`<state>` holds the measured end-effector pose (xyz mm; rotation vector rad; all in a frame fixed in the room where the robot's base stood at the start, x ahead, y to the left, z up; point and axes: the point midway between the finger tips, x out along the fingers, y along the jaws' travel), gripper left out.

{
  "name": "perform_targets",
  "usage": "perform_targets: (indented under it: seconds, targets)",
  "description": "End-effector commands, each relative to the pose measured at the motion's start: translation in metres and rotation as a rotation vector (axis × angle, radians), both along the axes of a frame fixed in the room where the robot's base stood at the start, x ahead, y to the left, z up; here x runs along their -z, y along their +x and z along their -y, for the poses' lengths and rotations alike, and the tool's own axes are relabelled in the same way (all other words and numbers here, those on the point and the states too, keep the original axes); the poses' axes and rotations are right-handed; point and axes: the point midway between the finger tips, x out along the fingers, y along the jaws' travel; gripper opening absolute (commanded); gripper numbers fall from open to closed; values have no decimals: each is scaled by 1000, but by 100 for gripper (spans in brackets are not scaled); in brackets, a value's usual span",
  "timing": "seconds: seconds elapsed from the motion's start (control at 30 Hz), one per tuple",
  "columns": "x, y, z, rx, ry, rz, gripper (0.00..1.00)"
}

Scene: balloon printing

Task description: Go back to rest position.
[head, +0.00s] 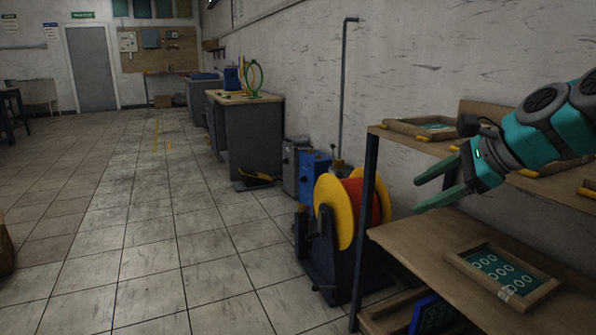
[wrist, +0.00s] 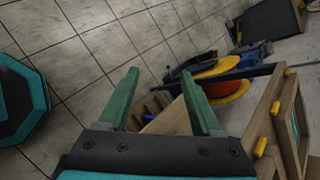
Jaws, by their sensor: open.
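My gripper (head: 434,182) is at the right in the head view, with its two green fingers spread and nothing between them. It is in the air in front of the wooden shelf unit (head: 420,250), above the lower shelf board and close to the upper one. In the wrist view my gripper (wrist: 160,85) also shows open and empty, with tiled floor and part of the shelf beyond the fingers.
A framed screen (head: 500,275) lies on the lower shelf, and another frame (head: 425,127) on the upper shelf. A yellow and red reel (head: 350,212) stands left of the shelf. Grey cabinets (head: 250,135) line the wall.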

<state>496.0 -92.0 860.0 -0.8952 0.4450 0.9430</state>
Motion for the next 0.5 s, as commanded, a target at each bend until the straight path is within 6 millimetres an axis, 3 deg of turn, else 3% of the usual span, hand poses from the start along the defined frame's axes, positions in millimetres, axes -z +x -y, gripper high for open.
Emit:
perform_targets:
  seconds: [0.03,0.2,0.33,0.5]
  targets:
    - [15,-13,-28,-105,-79,-1,66]
    - [78,-63,-90,-461,-337,0,66]
    - [128,-111,-116,-739,-507,-5,66]
    - [191,-183,-125,-1105,-678,-26,66]
